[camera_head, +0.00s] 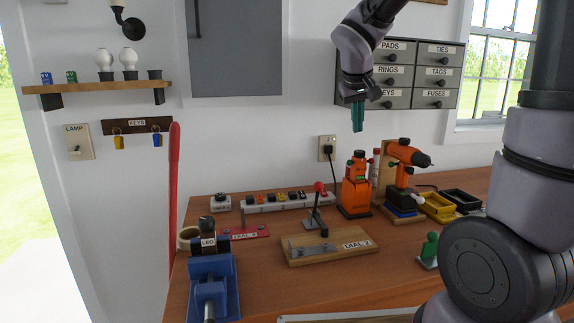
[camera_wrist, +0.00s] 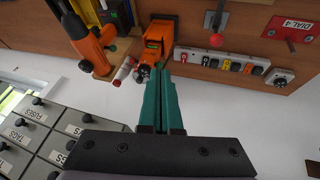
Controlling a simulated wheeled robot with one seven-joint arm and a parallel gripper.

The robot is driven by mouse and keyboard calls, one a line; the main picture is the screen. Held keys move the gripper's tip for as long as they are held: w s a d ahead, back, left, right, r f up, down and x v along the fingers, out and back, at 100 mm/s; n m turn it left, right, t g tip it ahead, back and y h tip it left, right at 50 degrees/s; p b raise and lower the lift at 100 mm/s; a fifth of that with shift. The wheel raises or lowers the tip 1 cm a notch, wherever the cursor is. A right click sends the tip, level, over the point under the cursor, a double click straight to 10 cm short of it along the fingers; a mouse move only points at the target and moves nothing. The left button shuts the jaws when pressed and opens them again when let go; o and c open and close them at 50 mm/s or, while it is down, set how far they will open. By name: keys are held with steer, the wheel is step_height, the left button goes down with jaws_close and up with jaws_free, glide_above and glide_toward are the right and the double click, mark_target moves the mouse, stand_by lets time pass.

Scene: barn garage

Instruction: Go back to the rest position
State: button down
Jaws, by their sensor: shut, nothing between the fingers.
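My gripper (camera_head: 357,117) hangs in the air above the workbench, in front of the white wall, its green fingers pointing down. In the wrist view its two green fingers (camera_wrist: 165,98) lie side by side, shut, with nothing between them. It is apart from the bench and the things on it. An orange tool (camera_head: 356,186) stands on the bench below the fingers; it also shows beyond the fingertips in the wrist view (camera_wrist: 162,32). My arm reaches up from the right side of the head view, and its upper part leaves the picture at the top.
A labelled drawer cabinet (camera_head: 433,82) hangs on the wall beside my wrist. The wooden bench (camera_head: 262,290) carries a power strip (camera_head: 275,201), an orange drill (camera_head: 405,155), a board marked DIAL 2 (camera_head: 330,248), a blue vise (camera_head: 213,285) and yellow and black trays. A shelf (camera_head: 90,87) holds bulbs.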

steer(key=s+d+r+m+t+y, duration=0.1)
steer(key=s+r+m+y, duration=0.1)
steer(key=s, duration=0.7)
steer(key=s+d+r+m+t+y, duration=0.1)
steer(key=s+d+r+m+y, duration=0.1)
steer(key=s, duration=0.8)
steer(key=shift+s+r+m, duration=0.3)
steer(key=shift+r+m, duration=0.3)
steer(key=c, duration=1.5)
jaws_free()
steer(key=shift+c, duration=0.2)
